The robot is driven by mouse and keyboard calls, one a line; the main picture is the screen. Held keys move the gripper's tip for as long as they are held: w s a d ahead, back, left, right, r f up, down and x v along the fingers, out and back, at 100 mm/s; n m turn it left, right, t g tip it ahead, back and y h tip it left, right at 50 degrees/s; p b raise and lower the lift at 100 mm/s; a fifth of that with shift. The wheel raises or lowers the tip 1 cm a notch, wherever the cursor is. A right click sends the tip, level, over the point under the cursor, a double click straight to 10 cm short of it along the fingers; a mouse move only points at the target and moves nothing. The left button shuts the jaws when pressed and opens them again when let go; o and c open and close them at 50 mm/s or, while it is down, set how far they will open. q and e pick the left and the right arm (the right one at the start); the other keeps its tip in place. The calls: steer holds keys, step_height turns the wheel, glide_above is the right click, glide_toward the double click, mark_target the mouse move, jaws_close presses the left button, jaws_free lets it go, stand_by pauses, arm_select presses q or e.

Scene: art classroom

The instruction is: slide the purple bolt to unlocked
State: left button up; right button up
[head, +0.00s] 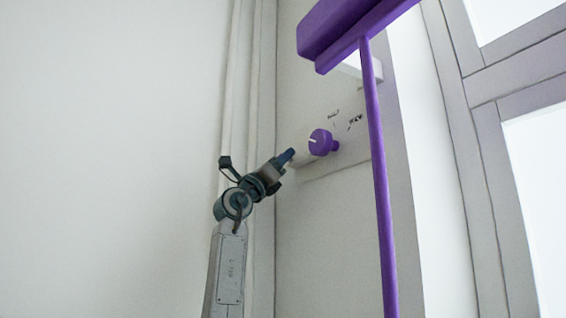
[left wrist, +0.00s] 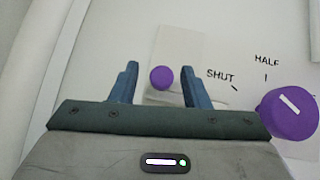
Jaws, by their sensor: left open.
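A small round purple knob (left wrist: 162,78), likely the bolt's, sits on a pale plate (left wrist: 192,50) in the left wrist view. It shows between the two fingers of my left gripper (left wrist: 160,82), which is open and not closed on it. Whether the fingers reach around it in depth I cannot tell. In the head view my left gripper (head: 290,156) points up and right toward the pale panel; the small knob does not show clearly there, probably hidden by the gripper. My right gripper is not in view.
A larger purple dial (head: 322,142) with a white line is right of the gripper; it also shows in the left wrist view (left wrist: 289,114), beside SHUT and HALF marks. A purple post (head: 380,190) and beam (head: 345,30) stand at right. The left wall is bare.

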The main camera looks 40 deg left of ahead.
arm_select(q)
steer(key=b+v, duration=0.5)
steer(key=v, duration=0.4)
steer(key=shift+a+f+b, duration=0.3)
steer(key=shift+a+b, duration=0.05)
steer(key=shift+b, duration=0.05)
steer(key=shift+s, duration=0.15)
